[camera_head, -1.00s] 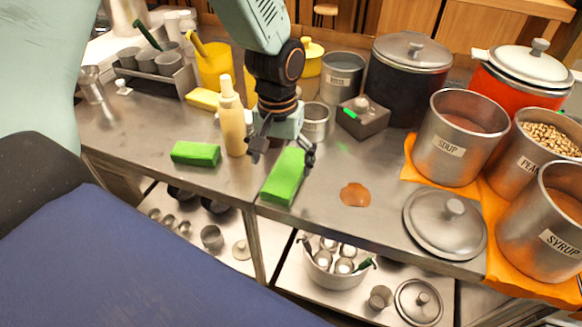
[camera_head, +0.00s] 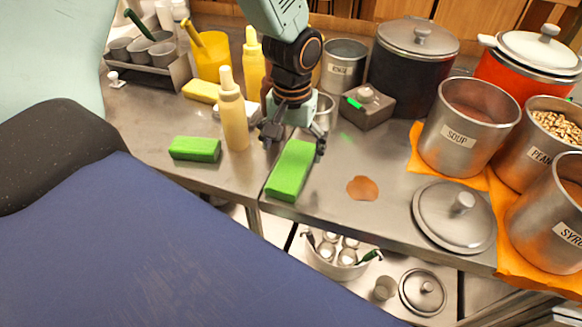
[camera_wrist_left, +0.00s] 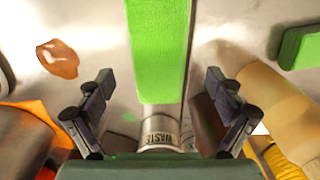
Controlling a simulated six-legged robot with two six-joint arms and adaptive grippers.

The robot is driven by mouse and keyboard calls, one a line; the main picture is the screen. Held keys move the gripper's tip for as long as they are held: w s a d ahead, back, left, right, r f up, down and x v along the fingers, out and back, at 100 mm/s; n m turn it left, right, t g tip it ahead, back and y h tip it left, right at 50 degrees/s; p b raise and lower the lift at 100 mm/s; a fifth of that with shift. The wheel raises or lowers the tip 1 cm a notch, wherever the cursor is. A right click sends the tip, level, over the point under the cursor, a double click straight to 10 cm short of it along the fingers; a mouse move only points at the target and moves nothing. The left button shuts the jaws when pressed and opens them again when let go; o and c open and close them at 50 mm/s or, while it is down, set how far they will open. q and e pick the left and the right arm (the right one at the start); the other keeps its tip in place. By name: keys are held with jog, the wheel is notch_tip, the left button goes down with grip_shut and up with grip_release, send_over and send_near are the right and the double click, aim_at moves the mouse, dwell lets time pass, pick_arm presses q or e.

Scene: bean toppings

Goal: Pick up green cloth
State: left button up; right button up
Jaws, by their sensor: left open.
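A green cloth (camera_head: 291,171), a flat bright green block shape, lies on the steel counter near its front edge. My left gripper (camera_head: 293,144) is open above the cloth's far end, with one finger on each side of it in the head view. In the left wrist view the cloth (camera_wrist_left: 157,50) runs between the open fingers of the gripper (camera_wrist_left: 158,95), and I see no contact. A second green cloth (camera_head: 195,149) lies further left on the counter; part of it shows in the wrist view (camera_wrist_left: 301,48). My right gripper is not in view.
A yellow squeeze bottle (camera_head: 233,115) stands close left of the gripper. A grey box (camera_head: 367,109) and a waste can (camera_head: 324,110) stand behind. A brown spill (camera_head: 362,188), a lid (camera_head: 454,216) and a soup pot (camera_head: 468,125) lie to the right.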

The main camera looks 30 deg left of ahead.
aim_at(291, 169)
pick_arm(q)
jog(key=shift+s+a+f, duration=0.1)
jog(key=shift+s+f, duration=0.05)
jog(key=shift+f, duration=0.3)
jog(key=shift+s+a+f, duration=0.1)
jog(key=shift+s+f, duration=0.05)
jog(key=shift+f, duration=0.25)
jog(key=shift+d+f, duration=0.1)
jog(key=shift+f, duration=0.2)
jog(key=shift+d+f, duration=0.1)
jog(key=shift+d, duration=0.3)
jog(key=shift+a+f, duration=0.15)
jog(key=shift+a, duration=0.25)
jog(key=c, duration=0.3)
jog(key=shift+d+r, duration=0.2)
jog(key=shift+d, duration=0.1)
jog(key=c, duration=0.5)
jog(key=shift+a+f, duration=0.1)
jog(key=shift+a, duration=0.05)
jog(key=c, duration=0.4)
